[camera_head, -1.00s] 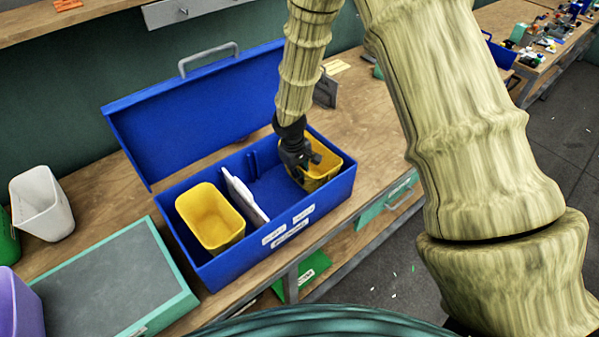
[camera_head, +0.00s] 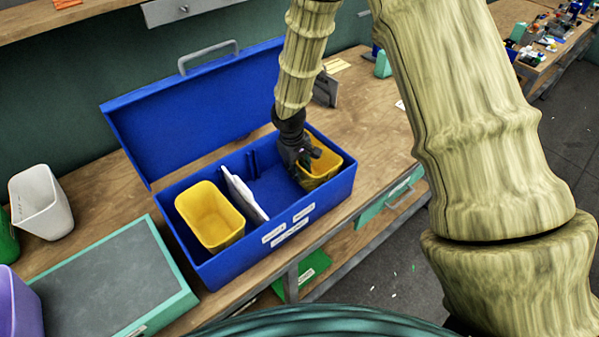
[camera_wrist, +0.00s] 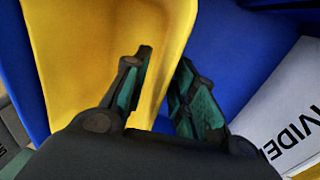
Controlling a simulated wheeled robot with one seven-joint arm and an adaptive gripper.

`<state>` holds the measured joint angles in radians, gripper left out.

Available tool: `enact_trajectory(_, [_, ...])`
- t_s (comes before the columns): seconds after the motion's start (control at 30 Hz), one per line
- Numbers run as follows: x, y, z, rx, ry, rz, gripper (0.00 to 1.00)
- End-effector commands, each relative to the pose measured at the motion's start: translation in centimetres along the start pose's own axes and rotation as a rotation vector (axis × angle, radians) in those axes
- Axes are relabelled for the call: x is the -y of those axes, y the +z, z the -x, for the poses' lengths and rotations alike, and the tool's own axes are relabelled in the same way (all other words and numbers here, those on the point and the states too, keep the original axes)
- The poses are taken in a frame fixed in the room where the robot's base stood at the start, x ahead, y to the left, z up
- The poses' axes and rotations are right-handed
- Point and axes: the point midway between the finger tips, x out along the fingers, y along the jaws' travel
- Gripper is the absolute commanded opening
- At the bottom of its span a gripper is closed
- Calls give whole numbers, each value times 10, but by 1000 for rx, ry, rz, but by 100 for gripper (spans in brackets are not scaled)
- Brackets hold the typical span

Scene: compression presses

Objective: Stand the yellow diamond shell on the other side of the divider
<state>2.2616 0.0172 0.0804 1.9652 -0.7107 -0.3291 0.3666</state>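A yellow open-topped shell (camera_head: 328,167) stands in the right end of the blue toolbox (camera_head: 225,262), partly hidden by my gripper (camera_head: 308,167). A second yellow shell (camera_head: 211,213) stands upright in the left end. A white divider (camera_head: 243,193) stands between them. In the wrist view my gripper's fingers (camera_wrist: 165,75) are apart, with the edge of the yellow shell's wall (camera_wrist: 105,45) between them. The left finger lies over the yellow inside, the right finger over blue. I see a gap beside the right finger. No diamond mark is readable on either shell. The divider's lettering (camera_wrist: 285,140) shows at right.
The toolbox lid (camera_head: 195,115) stands open behind. A green-edged dark board (camera_head: 100,285), a white cup (camera_head: 42,203) and a purple cup (camera_head: 18,305) are at left. The bench (camera_head: 375,125) to the right of the box is mostly clear.

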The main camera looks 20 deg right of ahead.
Motion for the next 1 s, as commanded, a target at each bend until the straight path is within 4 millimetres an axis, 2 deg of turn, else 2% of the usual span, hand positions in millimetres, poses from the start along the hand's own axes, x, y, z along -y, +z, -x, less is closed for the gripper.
enact_trajectory(0.6, [0,-1,80,-4,0,-1,27])
enact_trajectory(0.8, [0,0,96,-2,0,-1,27])
enact_trajectory(1.0, [0,0,103,-1,0,0,27])
